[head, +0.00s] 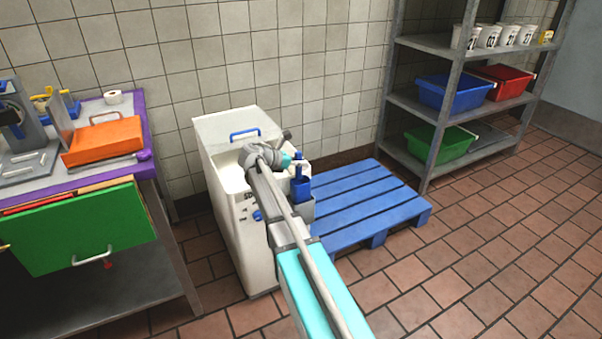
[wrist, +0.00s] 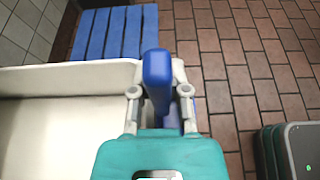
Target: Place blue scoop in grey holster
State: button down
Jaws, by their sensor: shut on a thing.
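My gripper (wrist: 160,92) is shut on the blue scoop (wrist: 157,68), whose handle stands up between the two fingers in the wrist view. In the head view, the scoop (head: 300,188) hangs below my gripper (head: 300,168) at the right side of the white bin (head: 231,225). The grey holster (head: 304,210) is on that side of the bin, directly below the scoop in the picture. The scoop's lower end meets the holster's upper edge there; I cannot tell whether it is inside or in front. The holster is not clear in the wrist view.
A blue pallet (head: 375,205) lies right of the bin. A grey shelf rack (head: 440,100) with coloured tubs stands at the back right. A table with an orange box (head: 103,141) and a green drawer (head: 84,232) is at left. The tiled floor (head: 480,270) at front right is clear.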

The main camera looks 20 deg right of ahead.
aim_at(300, 178)
jog(key=shift+f+b, duration=1.75)
jog(key=shift+f, duration=0.25)
jog(key=shift+f+b, duration=0.3)
jog(key=shift+b, duration=0.05)
jog(key=shift+f+b, duration=0.3)
jog(key=c, duration=0.6)
grip_release()
jog(key=shift+r, duration=0.2)
